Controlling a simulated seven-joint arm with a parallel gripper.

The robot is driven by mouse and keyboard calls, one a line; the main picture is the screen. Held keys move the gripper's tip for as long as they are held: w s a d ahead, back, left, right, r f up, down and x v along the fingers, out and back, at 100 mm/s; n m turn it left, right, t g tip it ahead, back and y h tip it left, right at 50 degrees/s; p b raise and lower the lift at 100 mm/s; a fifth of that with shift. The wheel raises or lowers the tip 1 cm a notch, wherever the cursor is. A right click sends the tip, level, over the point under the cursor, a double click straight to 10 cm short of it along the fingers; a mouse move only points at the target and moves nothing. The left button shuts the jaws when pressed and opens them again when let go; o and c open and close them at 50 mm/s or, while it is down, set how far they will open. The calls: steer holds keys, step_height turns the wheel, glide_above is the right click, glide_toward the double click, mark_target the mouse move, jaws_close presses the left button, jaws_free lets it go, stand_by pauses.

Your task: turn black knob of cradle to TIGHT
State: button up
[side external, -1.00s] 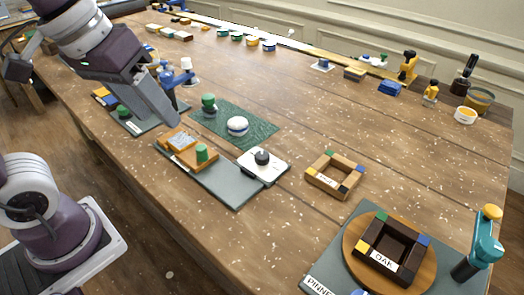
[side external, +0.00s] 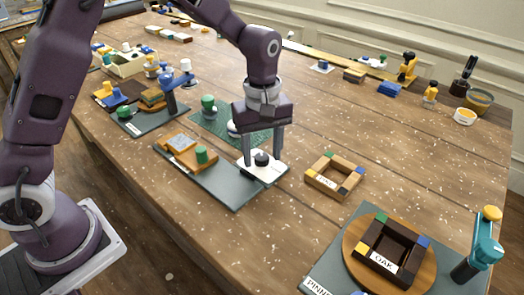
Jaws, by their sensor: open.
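The black knob (side external: 261,159) sits on a white square plate (side external: 258,175) at the right end of a grey board (side external: 232,195). I take this board, with an orange block and a green cylinder (side external: 201,155), to be the cradle. My gripper (side external: 264,158) points down over the white plate, its two fingers apart on either side of the knob. I cannot tell whether a finger touches the knob. Any TIGHT marking is too small to read.
A light wooden frame (side external: 335,175) lies close to the right of my gripper. A green mat (side external: 215,125) with a green knob (side external: 208,106) lies behind. A dark frame labelled OAK (side external: 385,262) sits on a round wooden disc at front right, beside a teal clamp (side external: 480,250).

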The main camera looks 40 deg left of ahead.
jaws_close()
steer(key=shift+m, duration=0.3)
steer(key=m, duration=0.3)
steer(key=shift+m, duration=0.4)
steer(key=m, duration=0.4)
steer(key=shift+a+m, duration=0.1)
steer(key=shift+m, duration=0.2)
steer(key=m, duration=0.8)
steer(key=shift+m, duration=0.6)
